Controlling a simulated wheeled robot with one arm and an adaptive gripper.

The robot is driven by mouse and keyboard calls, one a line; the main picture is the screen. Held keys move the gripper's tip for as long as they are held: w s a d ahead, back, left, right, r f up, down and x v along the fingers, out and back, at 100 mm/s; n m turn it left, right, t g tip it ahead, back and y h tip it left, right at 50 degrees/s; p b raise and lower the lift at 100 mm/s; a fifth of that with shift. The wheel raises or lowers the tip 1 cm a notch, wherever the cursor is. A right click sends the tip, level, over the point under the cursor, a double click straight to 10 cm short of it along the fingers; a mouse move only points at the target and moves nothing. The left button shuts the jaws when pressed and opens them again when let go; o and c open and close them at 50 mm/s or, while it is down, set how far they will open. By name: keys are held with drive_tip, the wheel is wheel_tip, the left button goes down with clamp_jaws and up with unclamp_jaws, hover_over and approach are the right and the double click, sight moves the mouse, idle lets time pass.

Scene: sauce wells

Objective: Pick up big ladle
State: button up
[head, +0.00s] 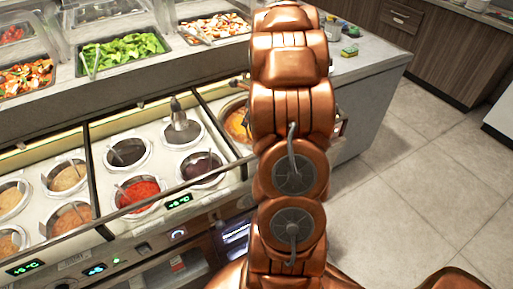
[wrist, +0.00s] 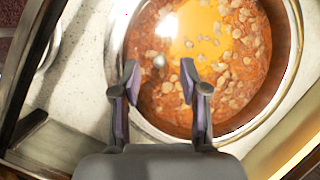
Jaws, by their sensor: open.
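My gripper (wrist: 163,92) is open in the wrist view, its two fingers apart with nothing clearly between them. It is over the near side of a round metal pot (wrist: 291,75) of orange-red soup with pale pieces. A small grey rounded spot (wrist: 158,62) shows just beyond the fingertips; I cannot tell whether it is part of the big ladle. No ladle can be made out for certain. In the head view the pot (head: 237,122) is partly hidden behind my arm, and my gripper is hidden.
A metal utensil with a dark tip (head: 177,112) stands in a well left of the pot. Several round sauce wells, one with red sauce (head: 139,193), fill the counter. Salad trays (head: 122,52) are behind. Open tiled floor (head: 420,150) is at the right.

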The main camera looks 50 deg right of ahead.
drive_tip(key=shift+p+x, duration=0.3)
drive_tip(key=shift+x, duration=1.4)
drive_tip(key=shift+c, duration=0.4)
clamp_jaws()
